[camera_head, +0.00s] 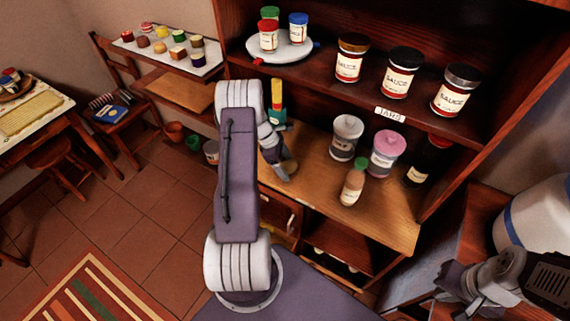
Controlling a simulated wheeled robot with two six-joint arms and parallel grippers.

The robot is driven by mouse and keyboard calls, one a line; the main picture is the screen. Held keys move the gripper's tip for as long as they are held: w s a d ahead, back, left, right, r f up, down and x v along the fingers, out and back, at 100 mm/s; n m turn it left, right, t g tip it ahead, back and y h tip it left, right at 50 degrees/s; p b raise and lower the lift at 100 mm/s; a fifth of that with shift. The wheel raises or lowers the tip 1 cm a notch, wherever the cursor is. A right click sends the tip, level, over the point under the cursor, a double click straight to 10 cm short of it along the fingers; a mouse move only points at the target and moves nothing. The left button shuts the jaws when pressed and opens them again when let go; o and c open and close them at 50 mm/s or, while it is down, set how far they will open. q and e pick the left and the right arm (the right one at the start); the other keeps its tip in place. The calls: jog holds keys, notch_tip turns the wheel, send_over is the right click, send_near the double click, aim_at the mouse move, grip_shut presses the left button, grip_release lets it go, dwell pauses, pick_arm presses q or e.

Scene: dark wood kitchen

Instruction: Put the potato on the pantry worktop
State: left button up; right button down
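The pantry worktop (320,190) is the light wood surface in the lower part of the dark shelf unit. My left gripper (284,170) points down over the left part of this worktop, close to its surface. A small brownish patch shows at its fingertips. It may be the potato, but the fingers and the arm hide most of it, and I cannot tell whether the fingers are closed on it. No other potato is clearly visible. My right gripper (455,294) is at the lower right, away from the worktop, with its fingers apart and nothing visible between them.
On the worktop stand a white-lidded jar (346,138), a pink-lidded jar (386,153), a green-capped bottle (353,184) and a dark jar (424,165). A yellow and green item (278,103) stands behind my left gripper. Sauce jars (399,75) line the shelf above.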

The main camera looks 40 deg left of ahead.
pick_arm(q)
jog(key=v, duration=1.2)
jog(key=s+d+r+m+g+y, duration=0.1)
jog(key=s+d+m, duration=0.1)
jog(key=d+m, duration=0.5)
jog(key=s+d+r+m+g+y, duration=0.1)
jog(key=s+d+r+m, duration=0.1)
jog(key=d+m, duration=0.55)
jog(key=s+d+m+y, duration=0.1)
jog(key=s+d+m, duration=0.8)
jog(key=shift+s+d+f+m+t+y, duration=0.2)
jog(key=shift+s+d+m+t+y, duration=0.1)
jog(key=shift+d+m+t, duration=0.1)
jog(key=shift+d, duration=0.1)
